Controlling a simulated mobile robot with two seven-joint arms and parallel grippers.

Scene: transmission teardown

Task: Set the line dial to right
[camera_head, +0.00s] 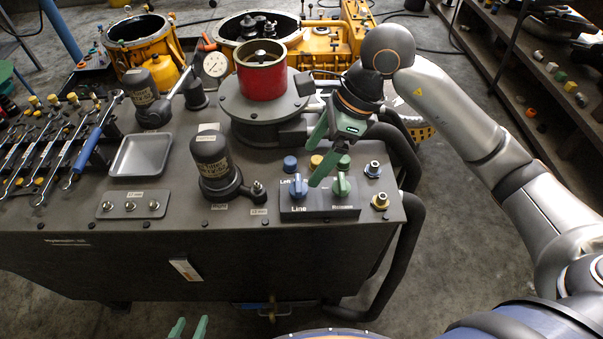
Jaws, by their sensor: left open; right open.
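The line dial (298,187) is a blue knob on a dark control panel (318,211) at the table's front right, with "Line" printed below it. A "Left" label is at its upper left; its exact pointing direction is too small to tell. A green dial (341,186) sits to its right. My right gripper (313,160), with green fingers, is open above the panel, close to the two dials, with nothing seen between its fingers. My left gripper (188,328) is open at the bottom edge, only its green fingertips showing, in front of the table.
Blue, yellow and green caps stand behind the dials. A dark cylinder (211,160) with a lever is left of the panel. A red cylinder (261,72) on a round base stands behind. A metal tray (141,155) and several wrenches lie further left. Brass fittings and thick hoses are at right.

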